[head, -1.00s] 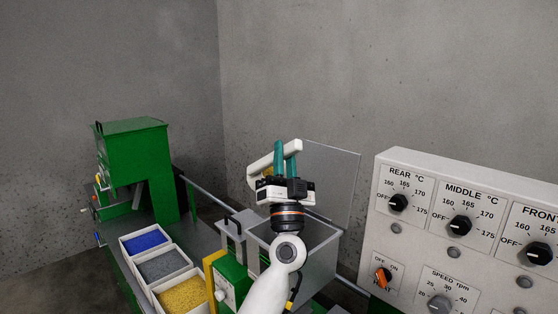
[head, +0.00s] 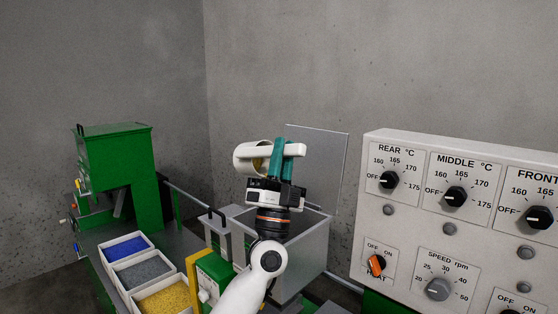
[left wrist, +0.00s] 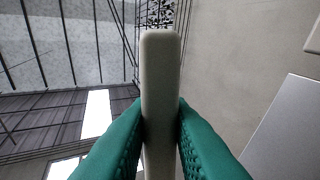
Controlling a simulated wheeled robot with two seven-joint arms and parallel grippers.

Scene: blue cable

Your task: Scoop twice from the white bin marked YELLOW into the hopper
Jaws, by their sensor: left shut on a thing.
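My left gripper (head: 281,158) is shut on the handle of a white scoop (head: 246,157). The handle lies nearly level, with the round cup to its left. Some yellow shows at the cup; how much it holds I cannot tell. In the left wrist view the pale handle (left wrist: 160,70) stands between the green fingers. The grey metal hopper (head: 312,255) is below and behind my wrist, its opening partly hidden by the arm. The white-walled bin of yellow pellets (head: 168,300) is at the lower left, cut by the frame edge; no label is readable. My right gripper is out of view.
Bins of grey (head: 143,273) and blue pellets (head: 125,250) stand behind the yellow one. A raised grey plate (head: 325,165) stands behind the hopper. A green machine (head: 118,160) is at the left, and a control panel (head: 460,210) fills the right. Space above the hopper is open.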

